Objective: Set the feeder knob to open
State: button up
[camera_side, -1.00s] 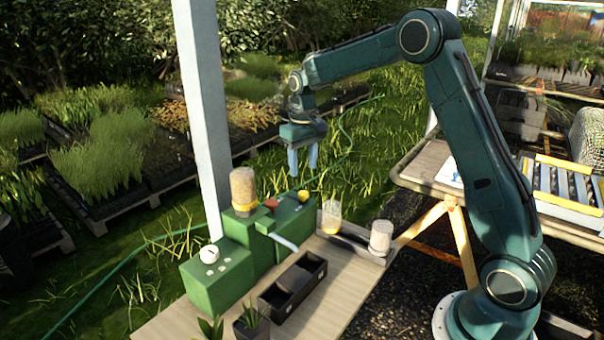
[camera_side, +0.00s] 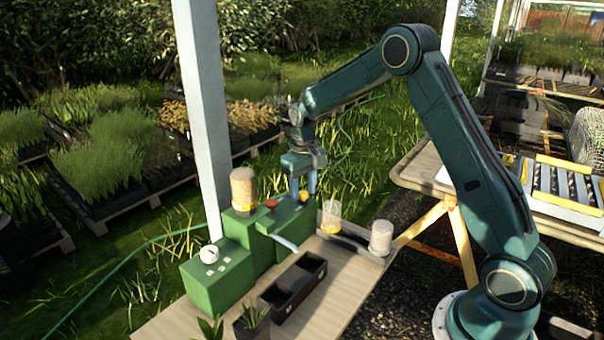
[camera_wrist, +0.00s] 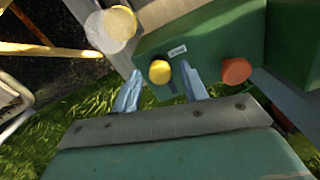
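The green feeder machine (camera_side: 222,284) stands on the wooden bench. A yellow knob (camera_wrist: 160,72) sits on its green face beside a small white label (camera_wrist: 177,50); the label's text is too small to read. An orange-red knob (camera_wrist: 236,71) is right of it in the wrist view and also shows in the side view (camera_side: 271,204). A white round dial (camera_side: 209,256) is on the machine's left part. My gripper (camera_wrist: 161,88) is open and empty, pointing down. Its fingertips are just short of the yellow knob, one on either side in the wrist view. Contact cannot be told.
A jar of grain (camera_side: 243,190) stands on the machine. A dark two-part tray (camera_side: 290,292) lies in front. A clear cup with yellow contents (camera_side: 331,216) and a pale container (camera_side: 381,238) stand to the right. A white post (camera_side: 203,120) rises behind the machine.

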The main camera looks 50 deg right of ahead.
grip_shut()
jog(key=shift+w, duration=2.55)
jog(key=shift+r, duration=0.1)
jog(key=shift+c, duration=0.8)
grip_release()
jog(key=shift+w, duration=0.1)
jog(key=o, duration=0.3)
jog(key=shift+o, duration=0.2)
jog(key=shift+r, duration=0.1)
notch_tip(320, 180, up, 14)
jog(key=shift+f, duration=0.25)
